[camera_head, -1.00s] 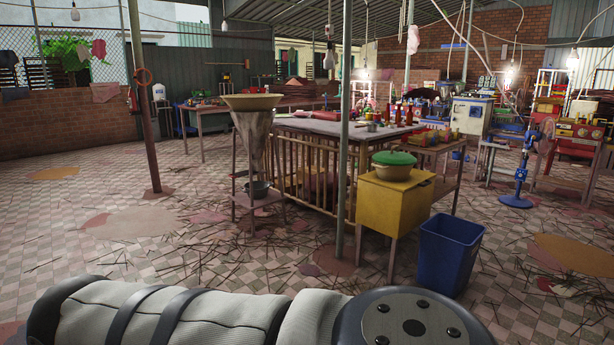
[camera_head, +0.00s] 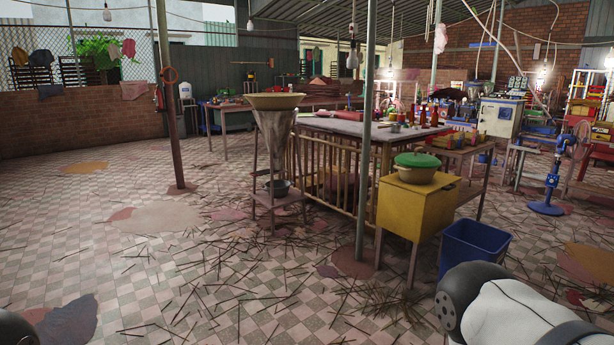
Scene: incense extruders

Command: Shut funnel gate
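A metal funnel (camera_head: 275,135) with a wide tan rim stands upright in a wooden stand, left of the long table. A dark pot (camera_head: 278,188) sits on the stand's low shelf, under the funnel's narrow end. The funnel's gate is too small to make out from here. Neither of my grippers shows. Only a white and dark part of my arm is at the lower right, and a dark rounded part of mine is at the lower left corner. Both are well short of the funnel.
A yellow cabinet (camera_head: 414,210) with a green-lidded pot (camera_head: 416,168) stands right of the funnel, beside a blue bin (camera_head: 472,248). A thin post (camera_head: 364,130) rises before the table (camera_head: 345,127). Sticks litter the floor; the left floor is fairly open.

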